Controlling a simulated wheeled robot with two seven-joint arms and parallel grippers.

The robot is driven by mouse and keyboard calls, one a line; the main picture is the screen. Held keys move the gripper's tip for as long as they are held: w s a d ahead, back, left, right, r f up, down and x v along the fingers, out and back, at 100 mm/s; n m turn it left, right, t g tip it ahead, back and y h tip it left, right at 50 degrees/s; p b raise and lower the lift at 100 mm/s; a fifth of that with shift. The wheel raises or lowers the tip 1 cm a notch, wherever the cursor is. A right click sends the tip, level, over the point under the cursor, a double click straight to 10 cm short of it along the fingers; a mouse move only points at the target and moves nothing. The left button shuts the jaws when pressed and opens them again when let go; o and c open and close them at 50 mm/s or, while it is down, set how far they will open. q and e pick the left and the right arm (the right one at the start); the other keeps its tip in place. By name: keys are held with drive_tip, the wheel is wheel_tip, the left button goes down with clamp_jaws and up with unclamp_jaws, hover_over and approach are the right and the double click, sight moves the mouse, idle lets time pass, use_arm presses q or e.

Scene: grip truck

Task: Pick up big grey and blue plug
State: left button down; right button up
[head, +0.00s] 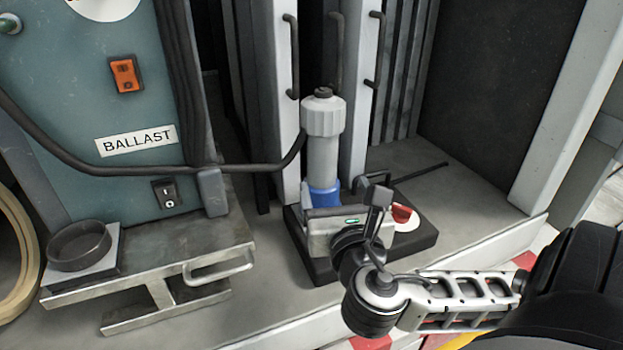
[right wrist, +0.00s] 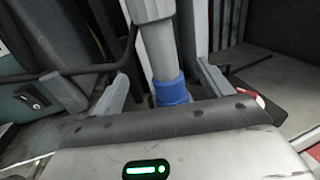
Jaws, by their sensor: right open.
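The big plug (head: 322,135) is a grey cylinder with a ribbed grey collar and a blue lower part. It stands upright on a black base in the middle of the head view. In the right wrist view the plug (right wrist: 160,48) rises between the fingers, with its blue part low down. My right gripper (head: 333,190) is open, with one finger on each side of the plug's lower part. In the right wrist view the fingers of the gripper (right wrist: 163,85) show gaps beside the plug. The plug's lower end is hidden behind my gripper body. My left gripper is not in view.
The black base (head: 415,240) carries a red switch (head: 401,213) on a white disc. Grey uprights with black handles stand close behind. A metal bracket (head: 150,270) is at left.

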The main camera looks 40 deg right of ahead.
sight(326, 159)
drive_tip(key=b+x, duration=0.2)
drive_tip(key=b, duration=0.1)
drive_tip(key=f+b+x, duration=0.1)
drive_tip(key=b+x, duration=0.1)
drive_tip(key=b, duration=0.1)
drive_tip(key=shift+w+d, duration=0.25)
drive_tip(key=w+d, duration=0.1)
drive_tip(key=w+d+r+b, duration=0.1)
drive_tip(key=w, duration=0.1)
drive_tip(key=shift+w+d, duration=0.15)
drive_tip(key=shift+w, duration=0.15)
drive_tip(key=shift+p+x, duration=0.4)
drive_tip(key=shift+x, duration=2.55)
clamp_jaws()
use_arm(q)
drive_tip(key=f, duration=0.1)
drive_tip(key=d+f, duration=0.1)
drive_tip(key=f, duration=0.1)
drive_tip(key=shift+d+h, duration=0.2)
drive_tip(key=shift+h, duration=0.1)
